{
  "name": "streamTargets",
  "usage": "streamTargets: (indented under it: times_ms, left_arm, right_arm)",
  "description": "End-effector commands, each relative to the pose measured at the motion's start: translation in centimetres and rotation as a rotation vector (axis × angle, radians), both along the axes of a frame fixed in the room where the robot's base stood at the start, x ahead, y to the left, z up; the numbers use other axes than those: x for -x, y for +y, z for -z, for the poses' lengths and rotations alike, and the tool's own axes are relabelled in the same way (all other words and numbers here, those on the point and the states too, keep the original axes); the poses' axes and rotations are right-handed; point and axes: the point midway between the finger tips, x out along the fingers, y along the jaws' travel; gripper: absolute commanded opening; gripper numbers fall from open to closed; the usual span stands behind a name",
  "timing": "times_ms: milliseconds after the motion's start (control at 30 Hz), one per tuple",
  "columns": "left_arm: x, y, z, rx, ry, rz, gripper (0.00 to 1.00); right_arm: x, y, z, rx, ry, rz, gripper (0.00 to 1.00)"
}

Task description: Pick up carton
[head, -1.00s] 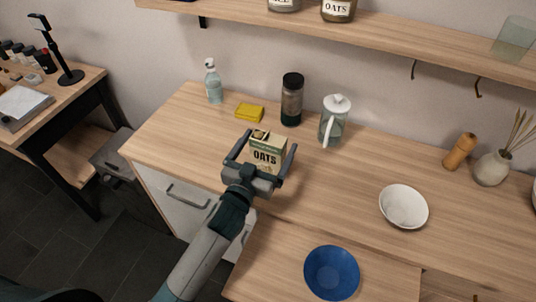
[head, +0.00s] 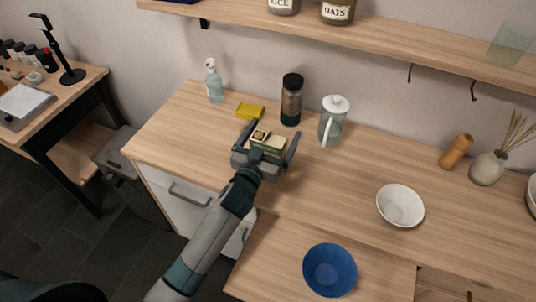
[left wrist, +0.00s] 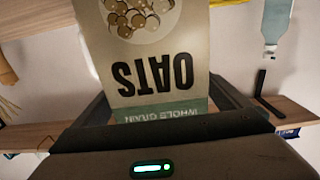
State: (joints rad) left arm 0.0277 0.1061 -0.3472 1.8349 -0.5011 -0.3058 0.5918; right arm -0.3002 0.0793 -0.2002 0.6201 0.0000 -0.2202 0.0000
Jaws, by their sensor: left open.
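The carton (head: 268,140) is a small beige and green oats box standing on the wooden counter (head: 330,190). Its printed front fills the middle of the left wrist view (left wrist: 150,60), upside down there. My left gripper (head: 267,143) is open, with one finger on each side of the carton. Its palm hides the lower front of the carton in the head view. I cannot tell whether the fingers touch it. My right gripper is not in view.
Behind the carton are a yellow sponge (head: 250,111), a dark bottle (head: 291,100) and a glass pitcher (head: 333,122). A spray bottle (head: 214,82) stands at the back left. A white bowl (head: 400,206) is right, a blue bowl (head: 329,270) in front. A shelf (head: 400,42) runs above.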

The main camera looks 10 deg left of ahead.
Motion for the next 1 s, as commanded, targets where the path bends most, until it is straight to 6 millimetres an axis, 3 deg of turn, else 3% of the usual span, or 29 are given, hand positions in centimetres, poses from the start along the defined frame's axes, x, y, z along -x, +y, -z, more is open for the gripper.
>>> streamTargets:
  times_ms: [133,400,433,767,1000]
  left_arm:
    - [0.0,0.0,0.0,0.000,0.000,0.000,0.96]
    - [0.0,0.0,0.0,0.000,0.000,0.000,0.32]
    - [0.0,0.0,-0.1,0.000,-0.002,0.000,0.27]
    - [0.0,0.0,-0.4,0.001,-0.003,0.000,0.27]
    - [0.0,0.0,-2.6,0.000,-0.006,0.001,0.27]
  right_arm:
    - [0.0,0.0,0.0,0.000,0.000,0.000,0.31]
    - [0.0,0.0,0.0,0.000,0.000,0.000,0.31]
    - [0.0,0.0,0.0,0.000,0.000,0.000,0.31]
    - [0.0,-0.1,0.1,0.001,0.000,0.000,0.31]
    - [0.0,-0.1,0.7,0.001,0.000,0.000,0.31]
